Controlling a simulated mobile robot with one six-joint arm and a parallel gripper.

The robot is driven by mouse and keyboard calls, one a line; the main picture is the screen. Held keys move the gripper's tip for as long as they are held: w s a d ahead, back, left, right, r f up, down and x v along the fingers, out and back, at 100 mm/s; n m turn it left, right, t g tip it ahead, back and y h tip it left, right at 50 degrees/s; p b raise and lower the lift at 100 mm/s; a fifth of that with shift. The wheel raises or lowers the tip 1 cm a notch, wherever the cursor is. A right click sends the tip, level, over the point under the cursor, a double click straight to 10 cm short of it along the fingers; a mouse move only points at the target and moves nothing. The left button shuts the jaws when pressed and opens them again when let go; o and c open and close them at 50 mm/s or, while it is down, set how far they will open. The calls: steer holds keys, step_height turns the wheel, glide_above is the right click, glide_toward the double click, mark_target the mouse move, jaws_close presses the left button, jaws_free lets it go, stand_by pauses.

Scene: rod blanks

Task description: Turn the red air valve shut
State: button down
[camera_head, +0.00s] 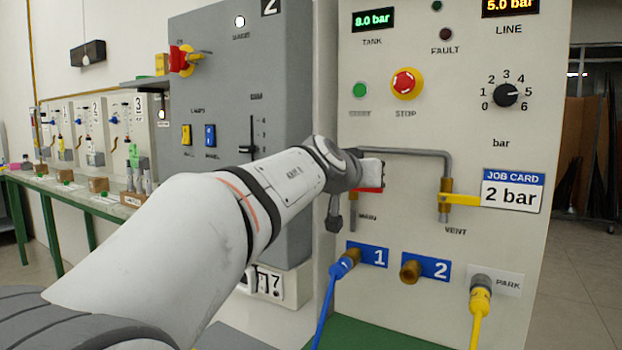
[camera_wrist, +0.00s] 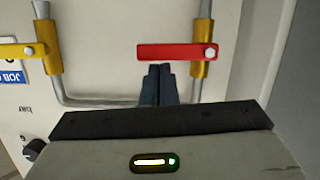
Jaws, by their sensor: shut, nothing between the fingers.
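The red valve lever (camera_wrist: 175,53) shows in the wrist view, lying crosswise to its pipe. Its pivot is on a brass valve body (camera_wrist: 201,62) at its right end there. In the head view only a strip of the red lever (camera_head: 369,190) shows, above the MAIN label; my arm hides the rest. My gripper (camera_wrist: 160,69) is shut and empty. Its fingertips are right beside the lever's long edge, near its middle; I cannot tell whether they touch it. In the head view my gripper (camera_head: 371,171) is partly hidden by my wrist.
The yellow VENT lever (camera_head: 461,199) sits to the right, joined by a grey pipe (camera_head: 410,152). Below are a blue hose (camera_head: 328,300), a brass port (camera_head: 409,271) and a yellow hose (camera_head: 477,310). The STOP button (camera_head: 406,84) is above. The displays read TANK 8.0 bar, LINE 5.0 bar.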

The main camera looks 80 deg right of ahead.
steer(key=b+v, duration=0.1)
steer(key=v, duration=0.9)
steer(key=shift+b, duration=0.35)
